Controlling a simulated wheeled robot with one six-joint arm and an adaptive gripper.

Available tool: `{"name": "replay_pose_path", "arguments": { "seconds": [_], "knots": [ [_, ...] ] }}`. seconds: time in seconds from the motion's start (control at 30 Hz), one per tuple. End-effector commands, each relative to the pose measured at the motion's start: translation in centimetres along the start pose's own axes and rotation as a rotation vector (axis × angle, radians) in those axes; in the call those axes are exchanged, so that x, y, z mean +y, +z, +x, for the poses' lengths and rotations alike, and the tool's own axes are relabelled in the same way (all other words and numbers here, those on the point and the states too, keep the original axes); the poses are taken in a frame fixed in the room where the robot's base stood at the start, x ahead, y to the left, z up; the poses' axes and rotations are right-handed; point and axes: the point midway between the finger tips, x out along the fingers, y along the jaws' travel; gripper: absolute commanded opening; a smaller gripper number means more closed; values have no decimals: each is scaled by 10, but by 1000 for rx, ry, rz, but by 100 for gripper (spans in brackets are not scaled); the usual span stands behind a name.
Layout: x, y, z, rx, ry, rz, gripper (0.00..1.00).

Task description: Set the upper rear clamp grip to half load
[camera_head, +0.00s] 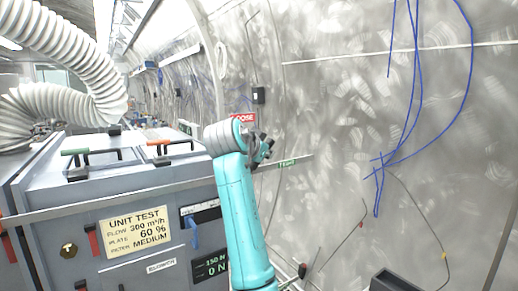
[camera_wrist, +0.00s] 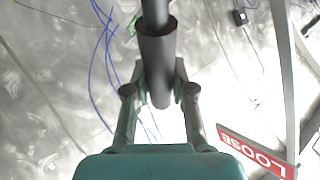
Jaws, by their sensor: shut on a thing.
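My gripper (camera_wrist: 160,90) is shut on a dark grey cylindrical grip (camera_wrist: 158,50), with one finger on each side of it. The grip sits on a dark rod that runs up out of the top of the wrist view. A red LOOSE sign (camera_wrist: 255,152) is at the lower right there. In the head view my gripper (camera_head: 262,148) is beyond the teal arm, between the red LOOSE sign (camera_head: 243,118) above and a green sign (camera_head: 288,162), apparently reading TIGHT, at right. The grip itself cannot be made out there. A half-load mark cannot be made out.
A grey filter unit with a UNIT TEST card (camera_head: 135,231) fills the lower left. Its top carries a green handle (camera_head: 75,152) and an orange handle (camera_head: 165,143). A white ribbed hose (camera_head: 75,55) hangs at upper left. Blue cables (camera_head: 412,110) hang along the curved steel wall.

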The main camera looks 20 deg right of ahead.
Motion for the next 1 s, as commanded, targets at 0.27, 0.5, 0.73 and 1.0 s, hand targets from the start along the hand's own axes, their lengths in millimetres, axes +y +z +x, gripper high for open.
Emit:
{"name": "replay_pose_path", "arguments": {
  "seconds": [0.27,0.5,0.73,1.0],
  "knots": [
    [9,4,13,-149,29,96,0],
    [14,9,19,-220,42,140,0],
    [14,10,20,-240,45,154,0],
    [14,10,20,-240,45,154,0]
  ]
}}
